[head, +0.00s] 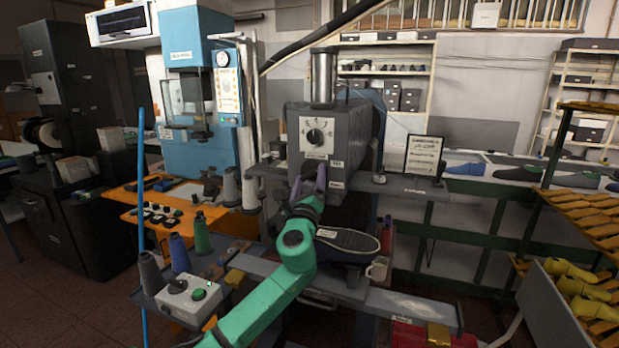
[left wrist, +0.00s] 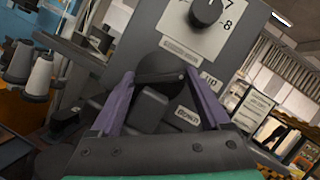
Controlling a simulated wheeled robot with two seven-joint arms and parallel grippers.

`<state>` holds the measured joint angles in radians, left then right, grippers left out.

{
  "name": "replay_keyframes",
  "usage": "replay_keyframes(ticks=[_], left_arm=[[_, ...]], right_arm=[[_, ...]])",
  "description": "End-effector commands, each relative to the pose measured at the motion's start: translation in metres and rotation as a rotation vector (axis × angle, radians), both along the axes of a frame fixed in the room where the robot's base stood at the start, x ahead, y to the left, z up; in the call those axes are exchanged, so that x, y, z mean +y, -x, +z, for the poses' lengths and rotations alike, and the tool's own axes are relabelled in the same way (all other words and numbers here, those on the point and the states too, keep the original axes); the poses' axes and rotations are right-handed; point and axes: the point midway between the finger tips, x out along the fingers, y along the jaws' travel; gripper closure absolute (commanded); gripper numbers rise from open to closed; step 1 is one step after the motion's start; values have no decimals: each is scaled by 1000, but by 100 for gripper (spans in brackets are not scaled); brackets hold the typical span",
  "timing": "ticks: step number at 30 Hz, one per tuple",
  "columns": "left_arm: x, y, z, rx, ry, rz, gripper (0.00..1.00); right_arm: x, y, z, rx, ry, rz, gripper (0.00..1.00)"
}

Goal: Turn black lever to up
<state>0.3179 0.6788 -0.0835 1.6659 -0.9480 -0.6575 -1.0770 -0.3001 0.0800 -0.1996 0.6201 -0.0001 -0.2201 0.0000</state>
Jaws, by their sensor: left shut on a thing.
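The grey machine (head: 350,130) has a dial (head: 314,136) on its white front plate; the dial also shows in the left wrist view (left wrist: 206,12). Below the dial is the black lever (left wrist: 160,68), with the UP label (left wrist: 209,82) above the DOWN label (left wrist: 187,116) on its right. My left gripper (head: 309,182) has purple fingers and a green arm. In the left wrist view the gripper (left wrist: 161,78) is shut on the lever, one finger on each side. The fingers hide part of the lever, and its exact tilt is hard to tell. My right gripper is not in view.
A control box (head: 190,295) and several thread cones (head: 202,235) stand at left. A framed sign (head: 424,157) is on the right ledge.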

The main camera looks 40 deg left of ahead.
Motion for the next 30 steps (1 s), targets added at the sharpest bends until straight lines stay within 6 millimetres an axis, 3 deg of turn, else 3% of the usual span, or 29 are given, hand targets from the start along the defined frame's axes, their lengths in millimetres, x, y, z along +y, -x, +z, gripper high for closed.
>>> replay_keyframes(ticks=[16,17,18,30], left_arm=[[0,0,1,-13,31,0,76],[0,0,1,-13,31,0,16],[0,0,1,-13,30,0,1],[-6,9,-5,-11,29,-2,0]], right_arm=[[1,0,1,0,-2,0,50],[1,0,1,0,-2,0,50],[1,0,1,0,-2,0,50],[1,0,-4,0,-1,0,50]])
